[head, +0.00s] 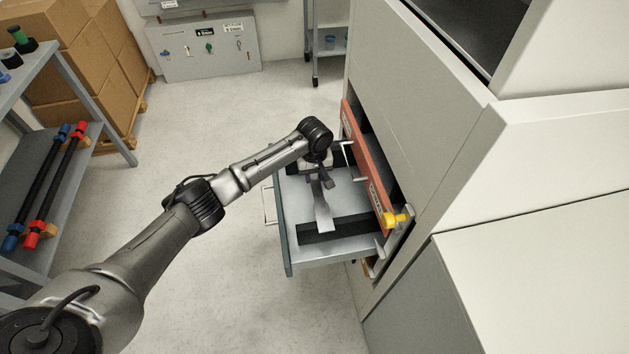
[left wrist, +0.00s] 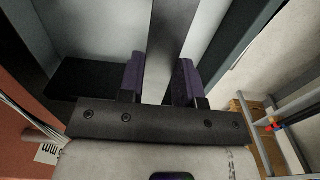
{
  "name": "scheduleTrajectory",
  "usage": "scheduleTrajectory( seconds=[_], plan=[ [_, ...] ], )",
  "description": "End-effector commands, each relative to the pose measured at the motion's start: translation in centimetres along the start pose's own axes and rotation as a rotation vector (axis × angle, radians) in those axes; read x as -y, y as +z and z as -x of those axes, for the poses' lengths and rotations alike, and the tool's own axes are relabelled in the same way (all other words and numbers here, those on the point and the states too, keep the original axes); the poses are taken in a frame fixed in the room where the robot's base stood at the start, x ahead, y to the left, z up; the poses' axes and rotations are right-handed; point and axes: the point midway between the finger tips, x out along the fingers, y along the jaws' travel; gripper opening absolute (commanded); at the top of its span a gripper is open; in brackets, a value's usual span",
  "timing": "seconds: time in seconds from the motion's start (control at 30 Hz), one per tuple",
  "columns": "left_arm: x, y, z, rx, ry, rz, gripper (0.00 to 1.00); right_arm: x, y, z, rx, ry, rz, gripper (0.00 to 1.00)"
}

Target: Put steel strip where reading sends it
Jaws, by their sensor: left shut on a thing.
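The steel strip (head: 323,215) is a flat grey piece with a wider end. My left gripper (head: 322,178) is shut on it over the open drawer (head: 345,252). In the left wrist view the strip (left wrist: 178,30) runs up between the purple finger pads of the gripper (left wrist: 160,84). In the head view the strip's free end points toward the drawer's front part, above or at a dark recess (head: 350,228). I cannot tell whether it touches the drawer. My right gripper is not in view.
A shelf (head: 50,205) with black bars is at left. Cardboard boxes (head: 100,60) stand behind it. The floor between is clear.

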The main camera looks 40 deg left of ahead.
Motion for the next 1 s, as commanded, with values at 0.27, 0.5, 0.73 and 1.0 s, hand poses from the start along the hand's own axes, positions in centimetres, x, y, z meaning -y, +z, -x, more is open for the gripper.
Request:
scheduleTrajectory(
  seconds=[0.27,0.5,0.73,1.0],
  plan=[
    [-0.1,-0.1,-2.0,-0.002,0.003,0.000,0.00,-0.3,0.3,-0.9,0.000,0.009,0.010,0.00],
    [-0.1,0.0,-2.0,-0.001,0.003,0.000,0.00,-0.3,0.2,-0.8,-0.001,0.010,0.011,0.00],
    [0.0,0.0,-2.4,0.001,0.001,-0.001,0.44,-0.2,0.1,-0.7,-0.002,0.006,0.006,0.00],
    [0.0,0.0,-2.4,0.000,0.000,0.000,0.57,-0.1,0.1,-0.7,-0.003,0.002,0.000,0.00]
  ],
)
